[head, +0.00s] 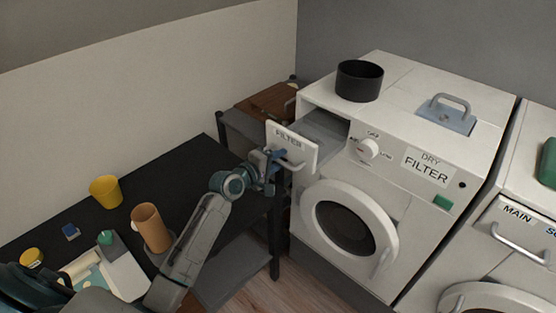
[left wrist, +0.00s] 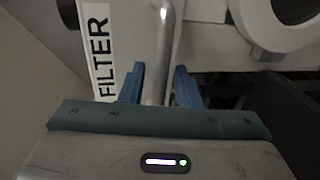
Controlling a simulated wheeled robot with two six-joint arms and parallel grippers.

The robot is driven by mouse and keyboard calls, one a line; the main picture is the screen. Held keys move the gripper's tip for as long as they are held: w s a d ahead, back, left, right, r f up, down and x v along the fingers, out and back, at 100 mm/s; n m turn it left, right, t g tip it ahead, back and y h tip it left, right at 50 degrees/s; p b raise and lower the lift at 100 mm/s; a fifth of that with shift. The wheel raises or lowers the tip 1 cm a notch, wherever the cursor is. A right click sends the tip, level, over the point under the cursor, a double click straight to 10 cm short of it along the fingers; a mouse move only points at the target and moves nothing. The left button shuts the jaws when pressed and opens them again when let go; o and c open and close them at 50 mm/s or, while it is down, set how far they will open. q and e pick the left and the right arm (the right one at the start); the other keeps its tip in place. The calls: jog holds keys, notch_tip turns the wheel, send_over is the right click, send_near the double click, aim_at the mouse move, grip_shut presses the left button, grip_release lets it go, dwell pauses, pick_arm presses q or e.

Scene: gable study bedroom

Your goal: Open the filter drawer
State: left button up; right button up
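The filter drawer (head: 304,147) sticks out of the upper left of the white dryer (head: 415,205); its grey body shows between the front panel and the dryer. Its white front has a FILTER label, also in the left wrist view (left wrist: 99,55). My left gripper (head: 275,160) is at the drawer's bar handle (head: 294,164). In the left wrist view the handle (left wrist: 160,70) runs between the two blue fingers of the gripper (left wrist: 160,88), which look closed on it. The exact contact is hard to see. My right gripper is not in view.
A black table (head: 185,165) on the left holds a yellow cup (head: 105,191), an orange-brown cup (head: 150,228) and small items. A black pot (head: 359,81) stands on the dryer. A second machine (head: 525,215) is at right. Some wooden floor shows between table and dryer.

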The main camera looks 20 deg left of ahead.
pick_arm(q)
jog(key=shift+s+a, duration=0.1)
jog(key=shift+s, duration=0.1)
jog(key=b+v, duration=0.2)
jog(key=v, duration=0.8)
jog(key=shift+s, duration=0.2)
